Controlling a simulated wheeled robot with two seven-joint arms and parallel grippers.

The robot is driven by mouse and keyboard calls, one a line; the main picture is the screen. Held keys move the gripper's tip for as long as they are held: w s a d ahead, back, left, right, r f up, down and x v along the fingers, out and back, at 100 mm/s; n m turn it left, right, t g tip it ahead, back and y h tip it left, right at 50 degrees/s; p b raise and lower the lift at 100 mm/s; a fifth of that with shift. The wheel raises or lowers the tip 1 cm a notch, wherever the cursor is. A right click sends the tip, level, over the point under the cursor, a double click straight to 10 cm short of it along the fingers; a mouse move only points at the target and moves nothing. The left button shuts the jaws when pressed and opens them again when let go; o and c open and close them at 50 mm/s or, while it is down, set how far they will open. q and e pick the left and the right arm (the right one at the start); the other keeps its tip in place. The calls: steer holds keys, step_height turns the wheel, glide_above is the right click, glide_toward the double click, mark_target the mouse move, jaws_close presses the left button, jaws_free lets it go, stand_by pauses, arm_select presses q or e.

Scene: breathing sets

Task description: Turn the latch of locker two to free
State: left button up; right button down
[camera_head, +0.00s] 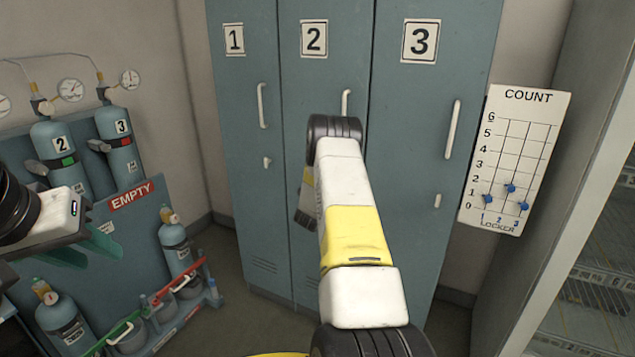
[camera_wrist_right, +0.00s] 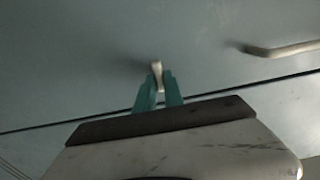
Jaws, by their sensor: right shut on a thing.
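Locker two (camera_head: 330,90) is the middle blue-grey door. Its pale handle (camera_head: 346,100) shows above my right arm, and also in the right wrist view (camera_wrist_right: 280,48). In the head view the latch is hidden behind my right arm. In the right wrist view the small cream latch (camera_wrist_right: 157,67) stands between the teal fingertips of my right gripper (camera_wrist_right: 159,80), which is shut on it. The latch's visible end points away from the gripper, across the line of the handle. My left gripper (camera_head: 84,252) is at the far left, its teal fingers apart and empty.
Locker one (camera_head: 243,120) and locker three (camera_head: 425,120) flank it, with their own handles and latches. A COUNT board (camera_head: 512,150) with blue markers hangs at right. At left are gas cylinders (camera_head: 52,150), a blue EMPTY rack (camera_head: 135,225) and a bin holder (camera_head: 150,320).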

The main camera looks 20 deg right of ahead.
stand_by(0.3)
steer(key=c, duration=1.4)
jaws_free()
steer(key=shift+c, duration=0.2)
steer(key=v, duration=0.8)
